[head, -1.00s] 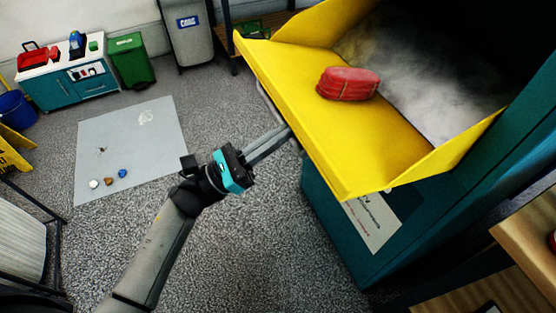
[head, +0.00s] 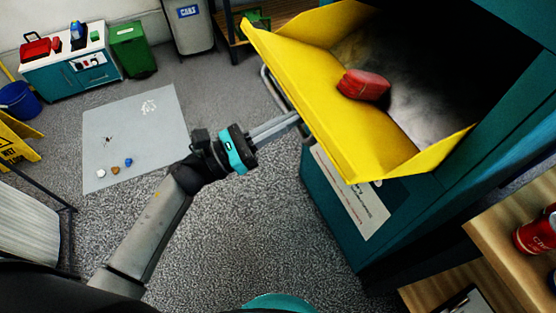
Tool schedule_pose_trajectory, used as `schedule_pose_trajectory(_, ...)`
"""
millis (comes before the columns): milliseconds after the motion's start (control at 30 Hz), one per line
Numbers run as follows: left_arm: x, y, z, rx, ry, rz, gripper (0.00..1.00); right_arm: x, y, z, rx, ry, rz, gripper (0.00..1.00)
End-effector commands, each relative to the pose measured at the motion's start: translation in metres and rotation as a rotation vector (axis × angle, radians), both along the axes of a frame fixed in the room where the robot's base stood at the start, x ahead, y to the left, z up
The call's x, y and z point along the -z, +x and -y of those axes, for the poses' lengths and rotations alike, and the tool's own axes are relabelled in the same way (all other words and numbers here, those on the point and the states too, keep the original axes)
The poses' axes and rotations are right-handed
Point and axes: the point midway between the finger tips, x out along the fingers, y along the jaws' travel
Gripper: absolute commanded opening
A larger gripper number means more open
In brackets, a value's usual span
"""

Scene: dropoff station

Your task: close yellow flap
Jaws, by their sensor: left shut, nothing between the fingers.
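The yellow flap (head: 322,95) hangs open on the front of the teal dropoff box (head: 328,213), tilted, with raised side walls. A red bundle (head: 363,86) lies on the flap's inner side, near the dark opening. A metal handle bar (head: 272,88) runs along the flap's outer edge. My left gripper (head: 297,118) is shut and empty, its fingertips at the flap's outer edge by the handle. Whether they touch it is hard to tell. My right gripper is not in view.
A wooden shelf (head: 490,235) with a red can (head: 537,235) stands at the lower right. A grey mat (head: 135,130) with small items lies on the floor at left. A yellow wet-floor sign (head: 14,148) and a blue bucket (head: 18,100) are at far left. Carpet between is clear.

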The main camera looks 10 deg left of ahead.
Motion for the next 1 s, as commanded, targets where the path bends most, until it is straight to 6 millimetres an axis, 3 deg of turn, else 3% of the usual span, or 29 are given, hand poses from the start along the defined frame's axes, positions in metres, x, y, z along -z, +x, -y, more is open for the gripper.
schedule_pose_trajectory(33,-0.011,0.001,0.001,0.002,0.005,0.001,0.00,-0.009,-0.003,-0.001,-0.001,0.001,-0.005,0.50)
schedule_pose_trajectory(333,-0.034,0.006,0.010,0.003,0.070,-0.043,0.00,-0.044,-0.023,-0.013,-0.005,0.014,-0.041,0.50)
schedule_pose_trajectory(1000,-0.098,0.030,0.044,0.002,0.282,-0.183,0.00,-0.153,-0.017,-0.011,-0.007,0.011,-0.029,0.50)
